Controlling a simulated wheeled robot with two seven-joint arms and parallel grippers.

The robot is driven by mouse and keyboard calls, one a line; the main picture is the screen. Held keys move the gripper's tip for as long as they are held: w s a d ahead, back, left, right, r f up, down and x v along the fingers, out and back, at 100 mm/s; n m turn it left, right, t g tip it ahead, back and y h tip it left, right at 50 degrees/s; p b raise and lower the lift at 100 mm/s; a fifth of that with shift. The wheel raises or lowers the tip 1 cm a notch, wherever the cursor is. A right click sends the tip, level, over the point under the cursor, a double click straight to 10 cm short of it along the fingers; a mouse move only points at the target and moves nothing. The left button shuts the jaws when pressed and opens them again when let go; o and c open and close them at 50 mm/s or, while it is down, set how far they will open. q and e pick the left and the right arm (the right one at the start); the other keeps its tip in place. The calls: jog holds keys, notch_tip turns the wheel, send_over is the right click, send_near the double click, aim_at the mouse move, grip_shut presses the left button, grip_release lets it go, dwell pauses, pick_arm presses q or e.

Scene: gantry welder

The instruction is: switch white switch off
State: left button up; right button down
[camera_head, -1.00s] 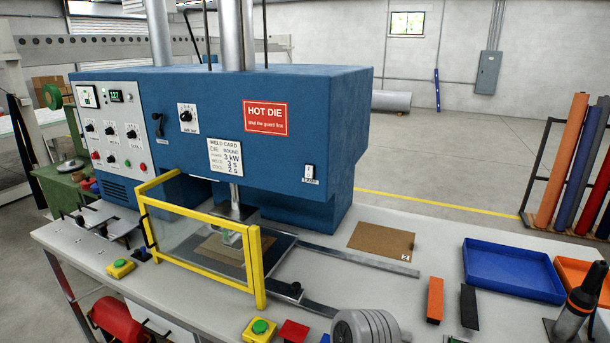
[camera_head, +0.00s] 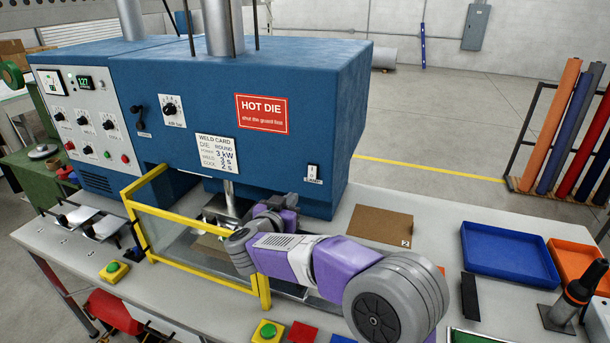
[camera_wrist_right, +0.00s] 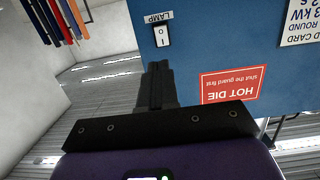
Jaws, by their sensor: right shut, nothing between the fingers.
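The white switch (camera_head: 313,173) is a small upright rocker on the right part of the blue machine's front (camera_head: 200,95), with a LAMP label under it. In the right wrist view the switch (camera_wrist_right: 161,35) appears upside down, just beyond my fingertips. My right gripper (camera_head: 292,201) is below and left of the switch in the head view, in front of the machine. In the wrist view my right gripper (camera_wrist_right: 158,68) has its black fingers together, with nothing between them. It looks apart from the switch. My left gripper is not in view.
A yellow-framed guard (camera_head: 195,245) stands around the die below the machine. A red HOT DIE sign (camera_head: 262,114) is left of the switch. A brown board (camera_head: 380,225), a blue tray (camera_head: 510,250) and an orange tray (camera_head: 580,262) lie on the bench to the right.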

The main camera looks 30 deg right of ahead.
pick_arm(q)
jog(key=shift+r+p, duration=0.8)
pick_arm(e)
send_near(311, 176)
jog(key=x, duration=0.7)
jog(key=shift+s, duration=0.1)
